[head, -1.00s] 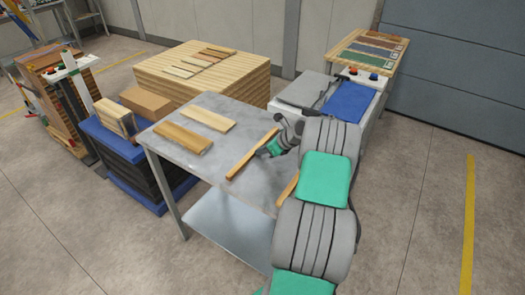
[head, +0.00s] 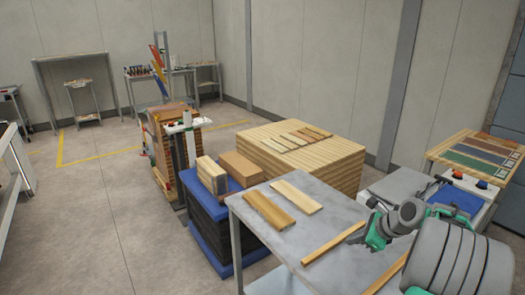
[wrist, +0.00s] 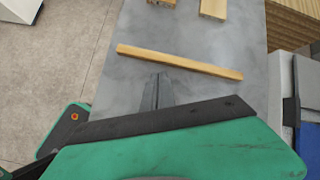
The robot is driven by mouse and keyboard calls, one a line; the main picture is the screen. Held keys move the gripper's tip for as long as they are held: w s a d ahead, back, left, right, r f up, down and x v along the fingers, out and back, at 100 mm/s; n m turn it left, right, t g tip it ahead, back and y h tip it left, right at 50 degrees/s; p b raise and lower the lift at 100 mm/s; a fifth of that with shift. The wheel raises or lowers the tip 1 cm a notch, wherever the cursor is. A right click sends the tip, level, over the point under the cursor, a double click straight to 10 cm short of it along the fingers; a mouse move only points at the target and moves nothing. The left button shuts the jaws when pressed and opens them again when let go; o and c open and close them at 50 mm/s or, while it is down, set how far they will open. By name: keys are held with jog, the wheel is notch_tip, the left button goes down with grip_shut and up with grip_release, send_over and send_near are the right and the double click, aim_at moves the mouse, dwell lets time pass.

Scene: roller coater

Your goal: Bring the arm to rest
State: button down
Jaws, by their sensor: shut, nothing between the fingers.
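My arm reaches in from the lower right of the head view, over the grey metal table (head: 262,216). My gripper (head: 372,238) is above the table's right part, near a narrow wooden strip (head: 333,242). In the wrist view the fingers of my gripper (wrist: 157,92) are together and empty. They point at the grey tabletop, and the strip (wrist: 180,62) lies just beyond them, apart from them. A second strip (head: 391,274) is partly hidden by my arm.
Two boards (head: 268,210) lie on the table's left part. Behind stand a large wood stack (head: 318,158) and the roller coater (head: 455,196) with a blue surface. A blue-topped stand (head: 212,182) with blocks is left of the table.

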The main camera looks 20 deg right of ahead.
jog(key=s+a+r+n+g, duration=0.1)
jog(key=a+r+n, duration=0.1)
jog(key=a+n, duration=0.4)
jog(key=s+a+r+n+h, duration=0.1)
jog(key=a+r+n, duration=0.15)
jog(key=a, duration=0.55)
jog(key=s+a+r+n+g, duration=0.1)
jog(key=a+r+n, duration=0.1)
jog(key=a+n, duration=0.35)
jog(key=s+a+n+h, duration=0.1)
jog(key=s+a+n, duration=0.9)
jog(key=s+n, duration=0.2)
jog(key=shift+s+a+n+g+h, duration=0.15)
jog(key=shift+s+n+g+h, duration=0.2)
jog(key=shift+s, duration=0.2)
